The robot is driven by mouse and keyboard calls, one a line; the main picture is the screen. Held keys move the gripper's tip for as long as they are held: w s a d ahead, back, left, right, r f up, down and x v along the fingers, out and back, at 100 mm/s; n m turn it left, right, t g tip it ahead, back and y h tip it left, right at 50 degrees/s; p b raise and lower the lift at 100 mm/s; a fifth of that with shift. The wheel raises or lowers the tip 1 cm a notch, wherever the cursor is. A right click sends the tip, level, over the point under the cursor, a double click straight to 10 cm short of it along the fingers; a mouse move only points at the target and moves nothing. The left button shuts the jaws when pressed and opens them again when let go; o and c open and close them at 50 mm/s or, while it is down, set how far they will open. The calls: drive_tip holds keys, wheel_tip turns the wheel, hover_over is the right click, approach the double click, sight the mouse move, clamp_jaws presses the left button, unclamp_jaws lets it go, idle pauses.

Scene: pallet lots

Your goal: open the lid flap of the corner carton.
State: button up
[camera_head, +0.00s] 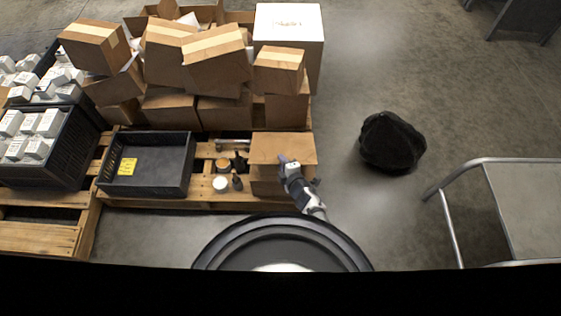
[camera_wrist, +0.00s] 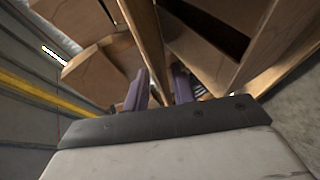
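The corner carton (camera_head: 265,187) is a plain brown box at the front right corner of the pallet. Its brown lid flap (camera_head: 283,145) lies across the top in the head view; its exact angle is hard to judge. My gripper (camera_head: 284,161) is at the front edge of this flap. In the wrist view, the two dark fingers of my gripper (camera_wrist: 160,90) stand apart, with a thin brown panel edge (camera_wrist: 146,35) running down between them. I cannot tell whether the fingers touch the panel. The carton's inside is hidden in the head view.
A dark empty crate (camera_head: 150,180) sits on the pallet to the left, with small items and a white roll (camera_head: 220,183) between. Stacked cartons (camera_head: 215,65) rise behind. A black bag (camera_head: 391,142) and a metal cart (camera_head: 530,205) stand right, with clear floor between.

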drive_tip(key=shift+c, duration=0.2)
clamp_jaws()
idle(1.3)
